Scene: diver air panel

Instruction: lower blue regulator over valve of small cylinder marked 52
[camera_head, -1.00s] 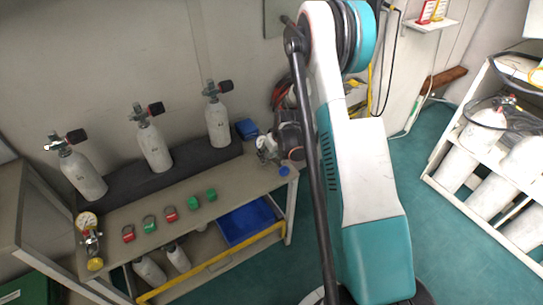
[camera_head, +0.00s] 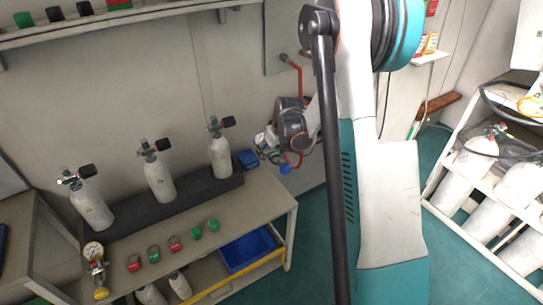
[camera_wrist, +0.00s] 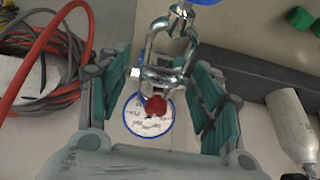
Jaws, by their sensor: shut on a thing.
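The blue regulator (camera_head: 267,144) is in my gripper (camera_head: 292,128), raised above the bench's right end. Its blue knob (camera_head: 285,168) hangs lowest. In the wrist view the regulator shows as a metal yoke (camera_wrist: 158,47) and a blue-rimmed gauge (camera_wrist: 148,126) between the two teal jaws of my gripper (camera_wrist: 163,85). Three small white cylinders stand in a row on the bench's dark rack: left (camera_head: 92,206), middle (camera_head: 160,183), right (camera_head: 221,158). Each has a valve with a black knob. Their numbers are too small to read. The regulator is apart from all of them, right of the right cylinder.
A blue box (camera_head: 247,159) is by the rack. A blue tray (camera_head: 246,250) is below.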

